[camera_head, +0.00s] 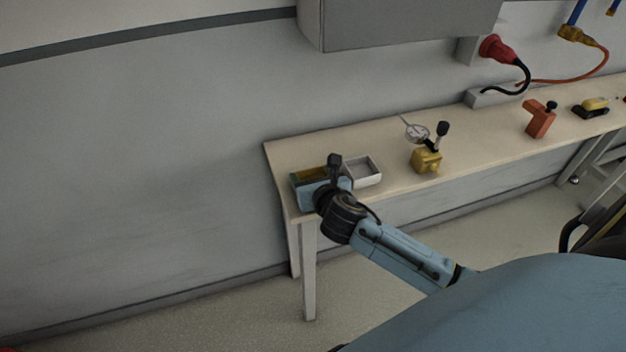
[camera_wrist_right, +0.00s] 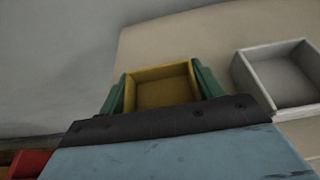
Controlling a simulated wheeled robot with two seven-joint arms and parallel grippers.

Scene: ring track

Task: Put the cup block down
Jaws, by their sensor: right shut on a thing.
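The cup block (camera_wrist_right: 160,87) is a yellow, square, open-topped block in the right wrist view. My right gripper (camera_wrist_right: 158,80) is shut on it, with a green finger against each side. In the head view the cup block (camera_head: 311,172) shows as a small yellow patch at the bench's left end, partly hidden by my right gripper (camera_head: 312,178). I cannot tell whether its underside touches the bench top. My left gripper is in neither view.
A pale square tray (camera_head: 362,170) stands just right of the cup block on the wooden bench (camera_head: 385,150). Further right are a yellow block with a dial gauge (camera_head: 426,160) and an orange block (camera_head: 539,119). The bench's left edge and the wall are close by.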

